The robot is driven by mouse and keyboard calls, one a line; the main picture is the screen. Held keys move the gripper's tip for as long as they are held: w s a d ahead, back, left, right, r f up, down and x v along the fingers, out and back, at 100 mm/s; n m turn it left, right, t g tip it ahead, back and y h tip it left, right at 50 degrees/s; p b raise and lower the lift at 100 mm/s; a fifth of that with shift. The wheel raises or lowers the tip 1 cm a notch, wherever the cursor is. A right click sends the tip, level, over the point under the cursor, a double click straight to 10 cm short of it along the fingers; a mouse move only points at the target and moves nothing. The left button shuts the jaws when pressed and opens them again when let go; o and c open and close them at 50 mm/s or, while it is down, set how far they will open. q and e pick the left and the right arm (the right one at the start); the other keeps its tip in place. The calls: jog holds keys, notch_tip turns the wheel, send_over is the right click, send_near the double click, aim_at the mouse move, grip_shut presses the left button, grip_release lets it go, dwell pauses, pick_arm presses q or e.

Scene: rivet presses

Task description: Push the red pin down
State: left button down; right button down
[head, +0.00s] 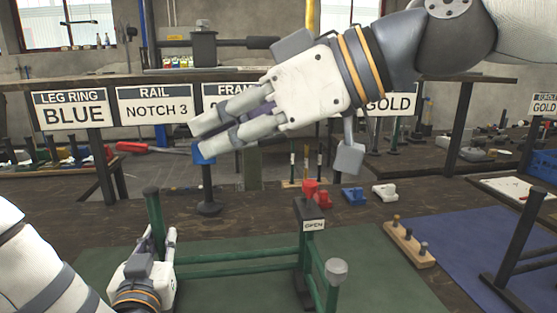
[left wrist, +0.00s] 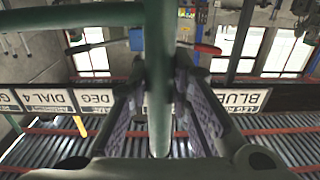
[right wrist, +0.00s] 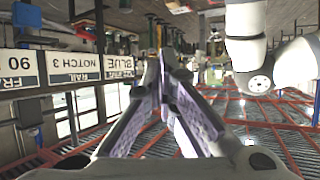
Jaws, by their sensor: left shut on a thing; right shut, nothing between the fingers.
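The red pin (head: 310,188) stands upright on top of a dark post with an "OPEN" label (head: 313,225), at the back of a green tubular frame (head: 235,262). My left gripper (head: 161,240) is shut around the frame's upright green tube at the left; this tube also fills the middle of the left wrist view (left wrist: 158,85). My right gripper (head: 198,138) is in the air, up and left of the red pin and apart from it. Its fingers are shut and empty, with the tips together in the right wrist view (right wrist: 164,62).
A blue-topped black stand (head: 208,207) is behind the frame, below my right fingertips. Red, blue (head: 354,196) and white (head: 384,192) small parts lie right of the pin. A wooden block with pegs (head: 409,245) sits at right. Signs (head: 155,105) stand behind.

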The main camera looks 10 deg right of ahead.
pick_arm(q)
jog(key=shift+r, duration=0.1)
pick_arm(e)
jog(key=w+d+r+m+t+h, duration=0.1)
jog(key=w+d+r+m+t, duration=0.1)
jog(key=w+r+m+t, duration=0.4)
jog(key=w+d+r+m+t+h, duration=0.1)
jog(key=w+d+r+m+t, duration=0.2)
jog(key=r, duration=0.6)
jog(key=w+d+f+m+h, duration=0.1)
jog(key=d+f+m+h, duration=0.3)
jog(key=d+h, duration=0.15)
notch_tip(320, 180, down, 4)
jog(key=s+d+g+h, duration=0.2)
jog(key=h, duration=0.1)
jog(key=g, duration=0.4)
send_over(315, 184)
jog(key=shift+n+h, duration=0.4)
jog(key=shift+h, duration=0.05)
notch_tip(315, 184, down, 12)
jog(key=shift+r, duration=0.1)
notch_tip(315, 184, down, 3)
jog(key=shift+f, duration=0.45)
